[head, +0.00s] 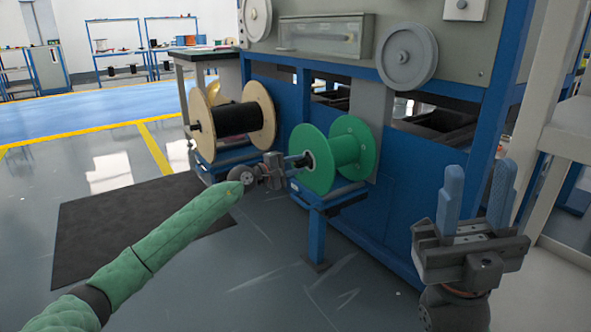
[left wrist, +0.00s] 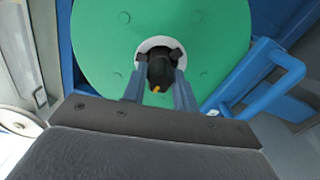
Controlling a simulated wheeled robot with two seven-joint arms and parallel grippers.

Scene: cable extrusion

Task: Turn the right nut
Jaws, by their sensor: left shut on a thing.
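The green spool (head: 330,158) sits on a blue stand on the right of two spools. It also fills the upper part of the left wrist view (left wrist: 105,55). Its dark nut (left wrist: 160,68) is at the hub, in front of a pale ring, with a small orange mark on it. My left gripper (head: 300,161) reaches the spool's near face, and its two blue fingers in the left wrist view (left wrist: 159,88) are shut on the nut from both sides. The fingers partly hide the nut. My right gripper (head: 478,185) is raised at the right, open and empty, fingers apart.
A tan spool with black cable (head: 238,119) stands to the left of the green one. A blue-framed machine (head: 400,195) rises behind both. A blue handle bar (left wrist: 275,85) is right of the spool. A black mat (head: 95,225) lies on the open floor.

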